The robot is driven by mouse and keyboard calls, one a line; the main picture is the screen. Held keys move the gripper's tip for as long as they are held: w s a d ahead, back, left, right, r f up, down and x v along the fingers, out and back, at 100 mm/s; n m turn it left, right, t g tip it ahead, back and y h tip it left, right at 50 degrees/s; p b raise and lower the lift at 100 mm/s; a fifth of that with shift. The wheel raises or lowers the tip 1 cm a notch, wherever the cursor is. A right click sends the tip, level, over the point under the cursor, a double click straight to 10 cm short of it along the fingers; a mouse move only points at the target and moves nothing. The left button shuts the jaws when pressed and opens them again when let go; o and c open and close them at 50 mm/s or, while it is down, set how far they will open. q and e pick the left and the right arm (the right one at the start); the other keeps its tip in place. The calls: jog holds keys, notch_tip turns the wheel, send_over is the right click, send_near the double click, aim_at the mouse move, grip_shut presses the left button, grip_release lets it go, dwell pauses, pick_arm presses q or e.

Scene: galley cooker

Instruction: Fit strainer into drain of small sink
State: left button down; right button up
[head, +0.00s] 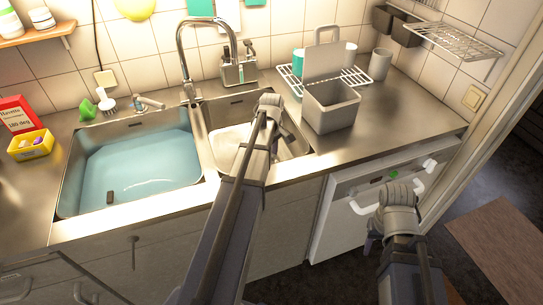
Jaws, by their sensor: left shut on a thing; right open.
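The small sink (214,114) is the narrower basin right of the large one. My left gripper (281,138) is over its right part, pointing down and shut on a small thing. My own wrist and arm hide most of that thing; I take it for the strainer, but its shape cannot be made out. The drain is not clearly visible; my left arm covers part of the basin. My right gripper (373,238) is open and empty, low in front of the cabinet fronts at the right.
A large sink (130,170) with bluish water lies left. The tap (181,50) arches behind the sinks. A grey caddy (330,105) and a wire rack (290,80) stand right. A white appliance door (345,215) is below. Bare counter lies right of the caddy.

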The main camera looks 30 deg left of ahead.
pick_arm(q)
jog(key=shift+f, duration=0.25)
jog(key=shift+c, duration=0.2)
grip_release()
jog(key=shift+r, duration=0.1)
jog(key=shift+r, duration=0.15)
dwell(0.3)
notch_tip(320, 180, up, 10)
jog(key=p, duration=1)
dwell(0.6)
